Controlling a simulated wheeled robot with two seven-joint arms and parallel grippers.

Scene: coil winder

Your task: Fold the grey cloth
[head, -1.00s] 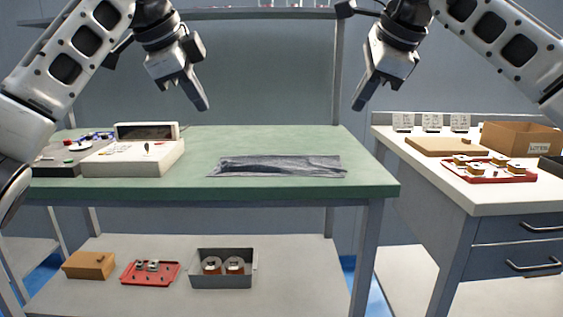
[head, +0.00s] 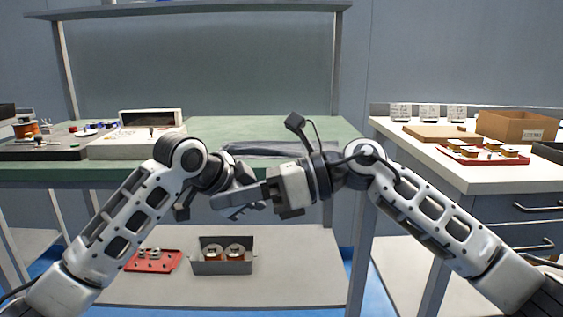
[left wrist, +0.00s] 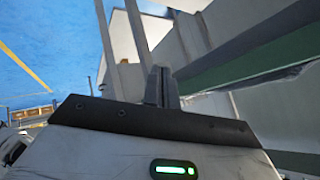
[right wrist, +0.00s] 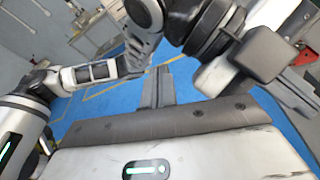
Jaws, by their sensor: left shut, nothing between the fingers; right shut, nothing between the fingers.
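The grey cloth (head: 265,148) lies on the green bench top (head: 290,128) in the head view, as a low, dark, wrinkled strip. My arms hide part of its front and right end. My left gripper (head: 262,207) and my right gripper (head: 216,202) are crossed in front of the bench, below the top's front edge and apart from the cloth. Both are shut and empty. The left fingers show closed together in the left wrist view (left wrist: 160,86), and the right fingers in the right wrist view (right wrist: 156,88).
A white device (head: 135,145) and a dark board (head: 45,148) stand on the bench's left. The lower shelf holds a red tray (head: 153,262) and a grey bin (head: 222,266) with coils. A white side table at right carries a red tray (head: 483,155) and a cardboard box (head: 515,126).

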